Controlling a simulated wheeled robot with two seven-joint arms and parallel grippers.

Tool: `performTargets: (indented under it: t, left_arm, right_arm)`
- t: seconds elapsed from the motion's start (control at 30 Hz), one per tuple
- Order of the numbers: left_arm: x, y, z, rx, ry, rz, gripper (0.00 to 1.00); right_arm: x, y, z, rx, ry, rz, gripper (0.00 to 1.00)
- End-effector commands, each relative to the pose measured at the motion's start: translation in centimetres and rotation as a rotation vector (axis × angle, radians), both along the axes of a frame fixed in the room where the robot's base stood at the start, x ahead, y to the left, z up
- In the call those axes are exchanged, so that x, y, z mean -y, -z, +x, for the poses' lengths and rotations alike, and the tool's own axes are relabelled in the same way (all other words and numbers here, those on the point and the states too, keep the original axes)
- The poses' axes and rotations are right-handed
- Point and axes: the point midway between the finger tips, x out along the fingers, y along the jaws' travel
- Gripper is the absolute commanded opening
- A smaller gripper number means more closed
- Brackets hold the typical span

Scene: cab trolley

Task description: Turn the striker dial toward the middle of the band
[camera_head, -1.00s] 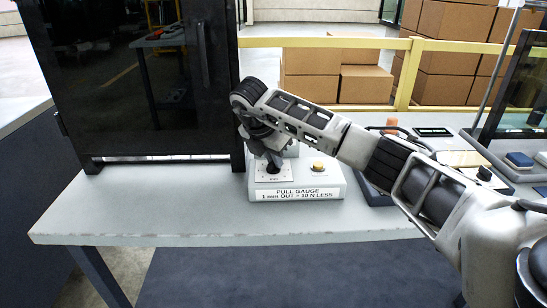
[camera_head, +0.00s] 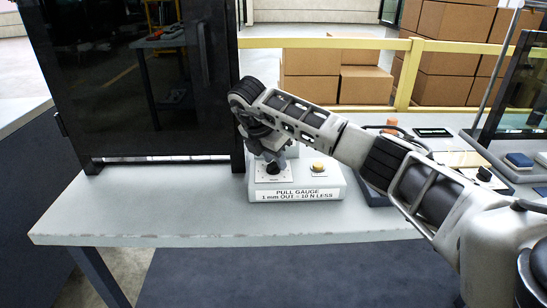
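A white box labelled PULL GAUGE (camera_head: 326,183) stands on the grey table. A small black dial (camera_head: 273,169) sits on a light plate at the left of its top; I take it for the striker dial. My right arm reaches in from the right, and my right gripper (camera_head: 272,159) points down right at the dial. The wrist and fingers cover the dial's upper part. The fingers are too small and dark to tell whether they are closed on it or only around it. My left gripper is not in view.
A yellow button (camera_head: 318,167) sits on the box, right of the dial. A tall dark glossy cabinet (camera_head: 140,80) stands close on the left. Dark trays and small items lie on the right of the table (camera_head: 180,215); its front left is clear. Cartons (camera_head: 445,50) stand behind a yellow rail.

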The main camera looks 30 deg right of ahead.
Motion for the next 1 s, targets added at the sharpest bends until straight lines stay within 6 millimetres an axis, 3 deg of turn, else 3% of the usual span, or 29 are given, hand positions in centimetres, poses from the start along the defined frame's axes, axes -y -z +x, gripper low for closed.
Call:
performTargets:
  t: [0.27,0.57,0.7,1.0]
  left_arm:
    - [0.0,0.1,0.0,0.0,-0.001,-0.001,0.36]
    - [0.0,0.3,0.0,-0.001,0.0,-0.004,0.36]
    - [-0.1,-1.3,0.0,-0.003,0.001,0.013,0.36]
    - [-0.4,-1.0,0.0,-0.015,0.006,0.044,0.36]
  right_arm:
    - [-0.6,-1.4,-0.1,0.002,-0.003,0.001,0.33]
    - [-3.2,-7.7,-0.7,0.004,-0.003,0.001,0.33]
    - [-4.3,-11.3,-1.0,0.005,-0.002,-0.003,0.33]
    - [-5.8,-14.5,-1.4,0.001,0.0,-0.001,0.33]
